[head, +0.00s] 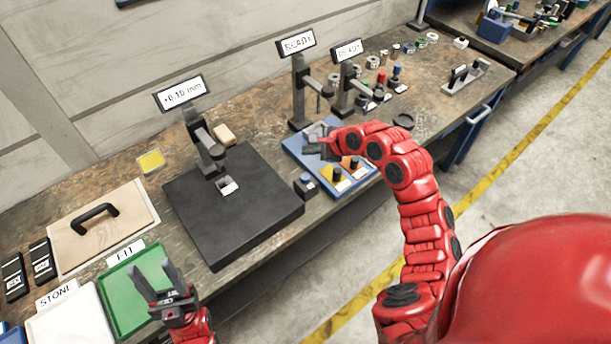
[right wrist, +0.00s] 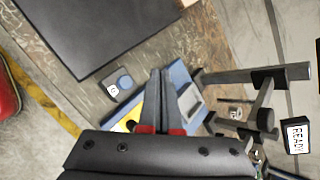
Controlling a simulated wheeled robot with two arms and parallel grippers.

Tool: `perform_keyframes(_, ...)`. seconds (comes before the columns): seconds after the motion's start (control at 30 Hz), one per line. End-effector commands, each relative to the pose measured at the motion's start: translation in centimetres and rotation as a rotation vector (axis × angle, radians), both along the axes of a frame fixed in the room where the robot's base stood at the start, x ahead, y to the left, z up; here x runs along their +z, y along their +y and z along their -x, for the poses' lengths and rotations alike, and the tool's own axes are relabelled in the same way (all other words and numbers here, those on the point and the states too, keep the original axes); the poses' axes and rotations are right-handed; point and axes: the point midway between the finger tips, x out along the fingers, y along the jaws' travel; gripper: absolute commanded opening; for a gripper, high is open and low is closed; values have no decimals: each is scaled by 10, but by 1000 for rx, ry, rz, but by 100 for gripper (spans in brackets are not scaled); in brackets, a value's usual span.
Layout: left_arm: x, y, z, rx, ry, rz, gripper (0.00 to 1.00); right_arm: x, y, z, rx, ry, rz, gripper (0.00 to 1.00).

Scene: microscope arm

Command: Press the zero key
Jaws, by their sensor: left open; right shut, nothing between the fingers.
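My left gripper (head: 153,273) is open and empty over the green tray. A display on the microscope arm (head: 180,93) reads about +0.10 mm.
The black plate (head: 270,190) carries the microscope stand. The blue tray (head: 291,145) holds yellow and orange blocks with black knobs. Two stands with READY signs (head: 296,44) rise behind it. The green tray (head: 121,300) and a handled board (head: 135,208) lie left.

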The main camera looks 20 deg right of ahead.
Motion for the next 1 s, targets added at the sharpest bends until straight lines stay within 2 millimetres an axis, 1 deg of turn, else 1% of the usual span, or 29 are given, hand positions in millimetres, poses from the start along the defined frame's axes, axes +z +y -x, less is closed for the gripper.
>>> perform_keyframes(0.17, -1, 0, 0, 0, 0, 0, 50, -10, 0, 0, 0, 2, -2, 0)
perform_keyframes(0.27, -3, 0, 0, 0, 0, 0, 50, -21, 1, 1, 0, 3, -1, 0)
perform_keyframes(0.53, -8, 0, 0, 0, 0, 0, 50, -60, 1, 1, -1, 5, -4, 0)
perform_keyframes(0.57, -13, 0, 0, 0, 0, 0, 50, -67, 0, 1, -1, 4, -3, 0)
perform_keyframes(0.6, -24, 0, 0, 0, 0, 0, 50, -76, 0, 0, -1, 2, -1, 0)
perform_keyframes(0.63, -29, 0, 0, 0, 0, 0, 50, -79, 0, 0, -1, 2, 0, 0)
perform_keyframes(0.8, -41, 0, 0, 0, 0, 0, 50, -88, 0, 0, 1, 1, 0, 0)
perform_keyframes(1.0, -41, 0, 0, 0, 0, 0, 50, -87, 0, 0, 1, 1, -1, 0)
